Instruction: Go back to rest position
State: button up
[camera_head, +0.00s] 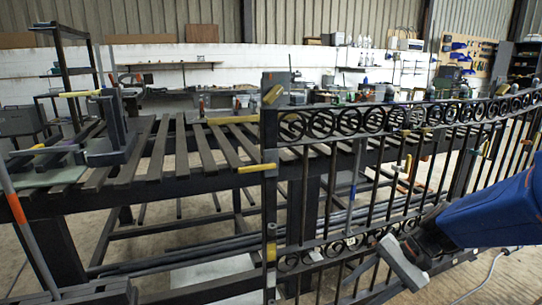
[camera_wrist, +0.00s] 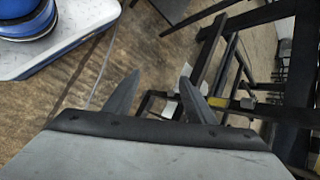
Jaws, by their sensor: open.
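A black iron scroll gate (camera_head: 303,205) stands upright in the front right of the head view, with rows of ring scrolls along its top and lower rails. My gripper (camera_head: 370,272) is at the lower right, in front of the gate's lower bars in this view; whether it touches them cannot be told. My gripper also shows in the wrist view (camera_wrist: 160,72), with its two grey fingers apart and nothing between them. Below the fingertips lie brown floor and dark metal bars (camera_wrist: 225,80).
A dark slatted workbench (camera_head: 190,183) stands behind and left of the gate, with yellow-handled clamps (camera_head: 235,119) on it. A grey clamp fixture (camera_head: 115,130) sits at its left. Cluttered benches line the back wall. Bare floor (camera_head: 500,275) shows at lower right.

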jog(key=s+d+r+n+t+h, duration=0.2)
jog(key=s+d+r+n+h, duration=0.1)
jog(key=s, duration=0.3)
jog(key=s+d+r+n+t+h, duration=0.2)
jog(key=s+d+r+n+h, duration=0.1)
jog(key=s+n+h, duration=0.2)
jog(key=shift+s+r+t, duration=0.3)
jog(key=shift+s, duration=0.35)
dwell(1.2)
